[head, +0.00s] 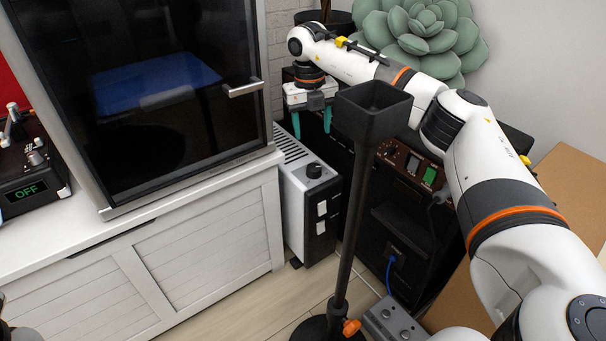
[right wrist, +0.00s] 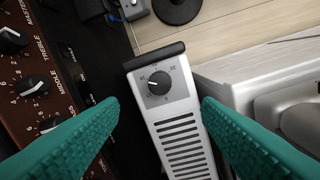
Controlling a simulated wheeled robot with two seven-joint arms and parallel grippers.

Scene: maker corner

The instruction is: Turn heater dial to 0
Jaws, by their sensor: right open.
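The heater (head: 294,197) is a narrow white and black unit with a slotted top, on the floor beside the white cabinet. Its black dial (head: 314,170) sits on the near end of the top.
A white cabinet (head: 205,232) with a dark glass-fronted machine (head: 165,100) stands left of the heater. A black stand with a square cup (head: 373,108) rises in front. A black amplifier (head: 400,235) with knobs is close on the right. A grey pedal (head: 393,320) lies on the floor.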

